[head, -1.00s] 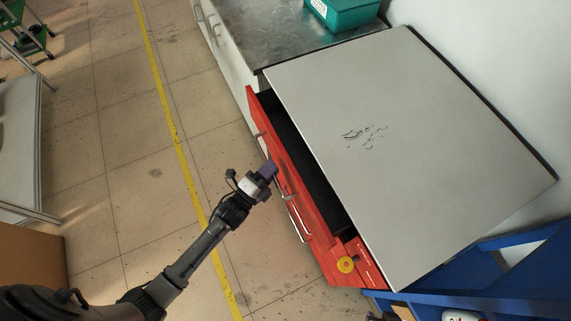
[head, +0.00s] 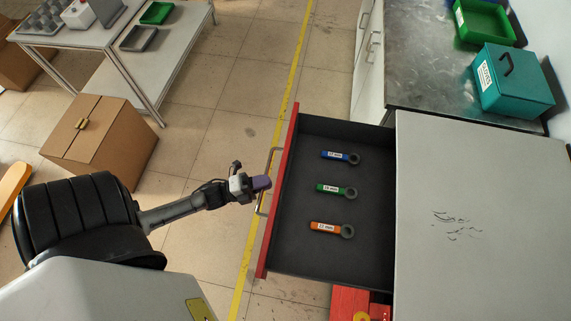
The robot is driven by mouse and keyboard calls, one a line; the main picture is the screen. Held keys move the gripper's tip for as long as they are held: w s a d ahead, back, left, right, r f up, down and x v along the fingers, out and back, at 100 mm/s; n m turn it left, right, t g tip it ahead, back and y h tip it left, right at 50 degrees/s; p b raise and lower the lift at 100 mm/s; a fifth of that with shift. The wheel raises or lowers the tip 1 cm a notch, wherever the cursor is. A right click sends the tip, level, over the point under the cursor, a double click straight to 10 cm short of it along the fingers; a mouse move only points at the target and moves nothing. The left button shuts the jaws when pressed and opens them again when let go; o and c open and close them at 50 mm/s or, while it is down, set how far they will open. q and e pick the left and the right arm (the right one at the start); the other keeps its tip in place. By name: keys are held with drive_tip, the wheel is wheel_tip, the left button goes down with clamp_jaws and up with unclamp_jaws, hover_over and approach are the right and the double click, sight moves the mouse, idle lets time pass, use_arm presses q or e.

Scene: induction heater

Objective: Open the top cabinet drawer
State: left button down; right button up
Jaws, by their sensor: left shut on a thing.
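The top drawer (head: 290,240) of the red cabinet is pulled well out to the left from under the grey cabinet top (head: 480,190). Its red front (head: 281,190) carries a metal bar handle (head: 262,211). My left gripper (head: 264,184) is at the middle of this handle and shut on it; the fingertips partly hide the bar. My right gripper is not in view.
A metal counter (head: 420,85) with a teal case (head: 511,82) and a green bin (head: 484,22) adjoins the cabinet. A cardboard box (head: 100,138) and a white table (head: 95,35) stand at the left. The floor between is clear.

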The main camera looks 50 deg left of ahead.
use_arm(q)
drive_tip(key=shift+s+a, duration=1.5)
drive_tip(key=shift+a, duration=0.15)
drive_tip(key=c, duration=1.2)
unclamp_jaws()
drive_tip(key=b+v, duration=0.1)
drive_tip(key=v, duration=1.2)
drive_tip(key=shift+s+a+f, duration=0.15)
drive_tip(key=shift+s+f, duration=0.05)
drive_tip(key=shift+s, duration=0.15)
